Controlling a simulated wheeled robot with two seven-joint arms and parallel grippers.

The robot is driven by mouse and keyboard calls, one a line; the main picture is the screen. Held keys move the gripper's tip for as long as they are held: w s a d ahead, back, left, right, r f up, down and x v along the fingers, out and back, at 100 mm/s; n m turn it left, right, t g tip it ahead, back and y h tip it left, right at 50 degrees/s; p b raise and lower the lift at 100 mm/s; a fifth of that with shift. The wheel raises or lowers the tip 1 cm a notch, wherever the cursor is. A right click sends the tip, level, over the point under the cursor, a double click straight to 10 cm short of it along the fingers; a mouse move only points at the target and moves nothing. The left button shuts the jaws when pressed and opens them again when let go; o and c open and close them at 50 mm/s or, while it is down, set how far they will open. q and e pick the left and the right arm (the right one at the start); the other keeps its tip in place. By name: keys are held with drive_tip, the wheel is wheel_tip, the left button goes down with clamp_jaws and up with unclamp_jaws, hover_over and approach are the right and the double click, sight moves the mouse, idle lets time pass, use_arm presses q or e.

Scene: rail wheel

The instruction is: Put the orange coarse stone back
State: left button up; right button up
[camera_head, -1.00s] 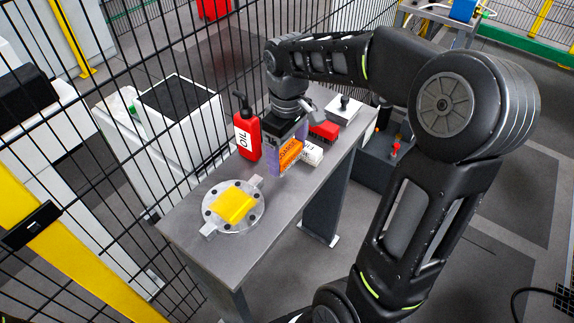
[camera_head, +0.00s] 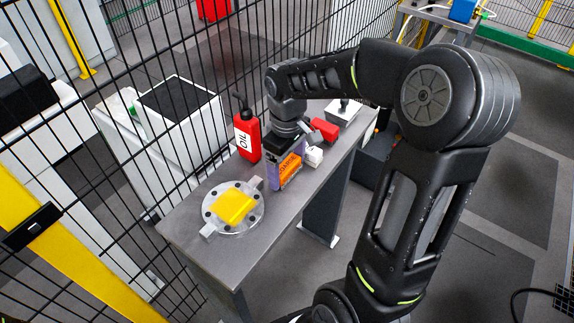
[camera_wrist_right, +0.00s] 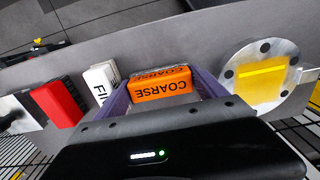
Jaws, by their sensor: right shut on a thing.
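The orange stone (camera_head: 290,168), marked COARSE, is between the purple fingers of my right gripper (camera_head: 285,172), which is shut on it. In the right wrist view the stone (camera_wrist_right: 161,88) sits across the gap between both fingers. The gripper points down and is low over the grey table, between the red oil bottle and the white stone. I cannot tell whether the stone touches the table. My left gripper is not in view.
The white stone (camera_head: 314,156), the red block (camera_head: 324,129) and a white device (camera_head: 343,111) stand behind. A red oil bottle (camera_head: 247,137) is left of the gripper. A round metal plate (camera_head: 215,218) with a yellow piece (camera_head: 234,206) lies in front. The front table surface (camera_head: 272,222) is clear.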

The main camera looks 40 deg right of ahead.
sight(287, 165)
drive_tip(key=shift+f, duration=0.2)
drive_tip(key=o, duration=1.3)
drive_tip(key=shift+r, duration=0.1)
wheel_tip(287, 165, up, 12)
drive_tip(key=shift+r, duration=0.1)
